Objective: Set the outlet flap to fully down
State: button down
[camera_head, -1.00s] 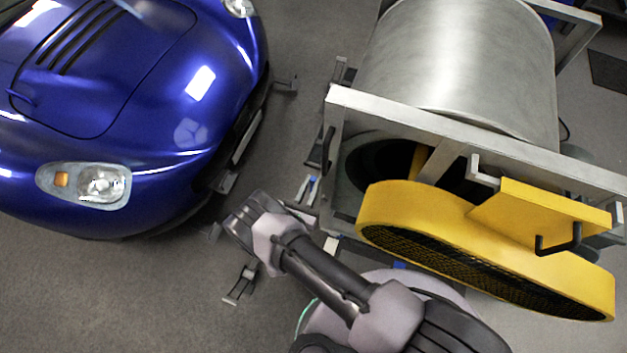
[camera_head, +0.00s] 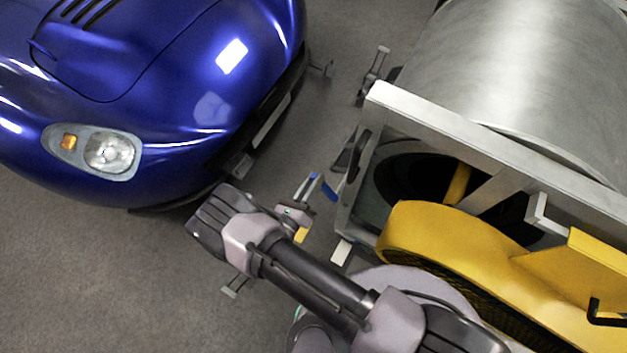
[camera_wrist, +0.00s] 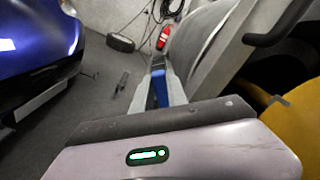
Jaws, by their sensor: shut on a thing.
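My gripper (camera_wrist: 160,92) shows in the wrist view as two pale grey fingers closed around a narrow blue part (camera_wrist: 160,90). In the head view my gripper (camera_head: 312,190) is low between the blue car and the dynamometer, partly hidden by my wrist. The fingers and blue part look small there. I cannot make out for certain which part is the outlet flap, or its angle. The yellow housing (camera_head: 460,240) stands right of my gripper, apart from it, and its yellow edge shows at the right of the wrist view (camera_wrist: 290,118).
The blue car (camera_head: 130,100) stands at the left. The metal frame (camera_head: 480,150) and large steel roller (camera_head: 520,70) are at the right, with a black handle (camera_head: 358,155) on the frame's end. A red extinguisher (camera_wrist: 164,37) stands far back. Grey floor is free at lower left.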

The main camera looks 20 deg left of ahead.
jog(key=shift+a+f+n, duration=0.15)
jog(key=shift+n, duration=0.15)
jog(key=c, duration=1.3)
grip_release()
jog(key=shift+s, duration=0.15)
jog(key=s, duration=0.5)
jog(key=s+a+p, duration=0.1)
jog(key=s, duration=0.5)
jog(key=s+p, duration=0.1)
jog(key=s, duration=0.5)
jog(key=shift+s+a, duration=0.15)
jog(key=shift+a, duration=0.05)
